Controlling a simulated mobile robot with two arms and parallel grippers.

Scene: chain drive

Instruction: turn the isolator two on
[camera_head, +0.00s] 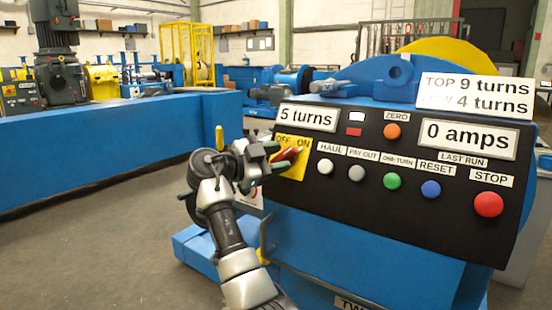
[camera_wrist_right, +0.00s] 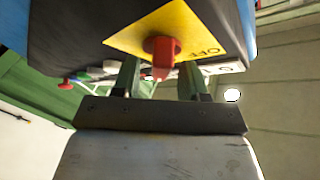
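The isolator is a yellow plate (camera_head: 294,168) marked OFF and ON, with a red handle (camera_head: 287,154), at the left end of the dark control panel. My right gripper (camera_head: 272,156) is at the handle in the head view and partly covers the plate. In the right wrist view the yellow plate (camera_wrist_right: 178,28) and red knob (camera_wrist_right: 161,50) are ahead of my right gripper (camera_wrist_right: 158,80). Its two fingers are apart, one on each side of the handle tip, with gaps showing. Which mark the handle points to is unclear. My left gripper is not in view.
The panel (camera_head: 385,190) carries several buttons, including a red STOP button (camera_head: 488,204), and displays reading 5 turns and 0 amps. A label partly reading TWO (camera_head: 352,303) is low on the blue machine. A long blue barrier (camera_head: 110,155) stands left; grey floor (camera_head: 110,245) is clear before it.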

